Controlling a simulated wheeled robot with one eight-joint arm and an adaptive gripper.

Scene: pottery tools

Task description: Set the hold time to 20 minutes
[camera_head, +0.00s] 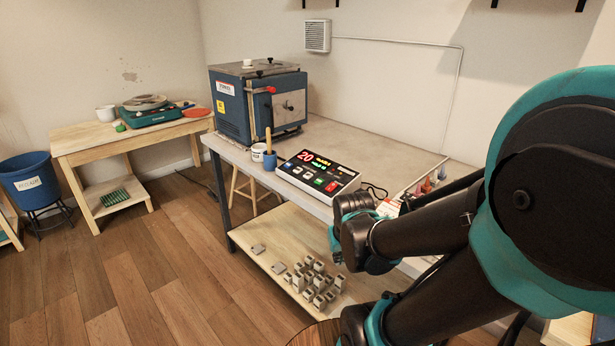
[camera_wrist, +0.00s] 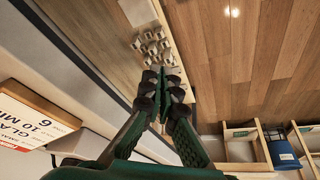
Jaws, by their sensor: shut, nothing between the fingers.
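The controller box (camera_head: 319,174) sits on the grey worktop in the head view, its sloped face toward the front edge. A red 20 (camera_head: 305,156) glows on its display, beside smaller yellow and green text too small to read. Buttons in white, green and red (camera_head: 331,186) line the lower part of the face. My gripper (camera_wrist: 163,85) is shut and empty in the wrist view, pointing down past the worktop edge toward the floor. In the head view my wrist is to the right of and in front of the controller; my fingertips cannot be made out there.
The blue kiln (camera_head: 257,100) stands behind the controller. A white cup (camera_head: 258,152) and a blue cup (camera_head: 270,160) stand to its left. A printed card (camera_wrist: 33,120), partly readable as "10 MI", lies near my gripper. Several small blocks (camera_head: 314,283) lie on the lower shelf.

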